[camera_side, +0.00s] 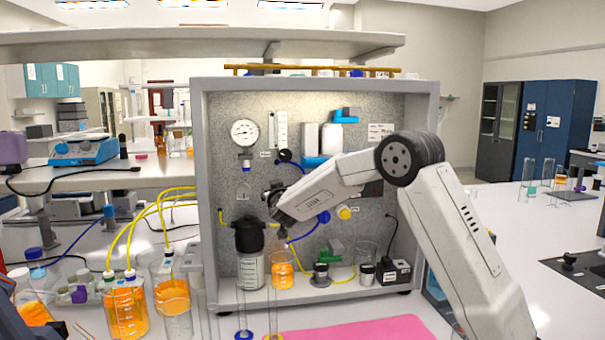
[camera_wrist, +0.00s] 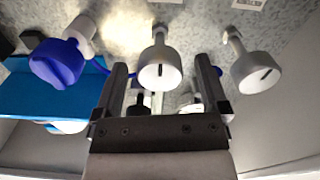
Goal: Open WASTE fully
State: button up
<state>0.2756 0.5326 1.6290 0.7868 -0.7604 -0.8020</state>
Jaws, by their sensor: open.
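My gripper (camera_wrist: 162,78) is open, its two dark fingers apart with nothing held between them. In the wrist view a pale grey knob with a dark slot (camera_wrist: 159,68) shows between the fingertips; I cannot tell how far ahead of them it is. A second slotted grey knob (camera_wrist: 256,70) is to the right of the fingers and a blue knob (camera_wrist: 57,63) is to the left. No label reading WASTE is legible, so I cannot tell which control is WASTE. In the side view my gripper (camera_side: 272,197) is close to the speckled panel (camera_side: 365,110), left of its middle.
The panel carries a pressure gauge (camera_side: 244,132), a blue knob (camera_side: 323,217) and a yellow knob (camera_side: 344,212). A black-capped bottle (camera_side: 250,270) and a beaker of orange liquid (camera_side: 282,272) stand below my gripper.

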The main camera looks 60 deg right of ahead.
jog(key=shift+v, duration=2.35)
jog(key=s+a+f+n+g+y, duration=0.1)
jog(key=s+a+f+n+y, duration=0.1)
jog(key=s+a+f+y, duration=0.3)
jog(key=s+a+f+n+g+y, duration=0.1)
jog(key=a+f+n+y, duration=0.1)
jog(key=a+f, duration=0.3)
jog(key=s+a+f+n+g+y, duration=0.1)
jog(key=s+a+f+y, duration=0.25)
jog(key=a, duration=0.35)
jog(key=s+a+f+n+g+y, duration=0.1)
jog(key=s+a+f+g, duration=0.1)
jog(key=s, duration=0.7)
jog(key=s+a+f+n+g+y, duration=0.1)
jog(key=s+a+f+g, duration=0.2)
jog(key=s, duration=0.6)
notch_tip(320, 180, down, 3)
jog(key=shift+s+a+f+g, duration=0.15)
jog(key=shift+s+a+g, duration=0.1)
jog(key=shift+g, duration=0.85)
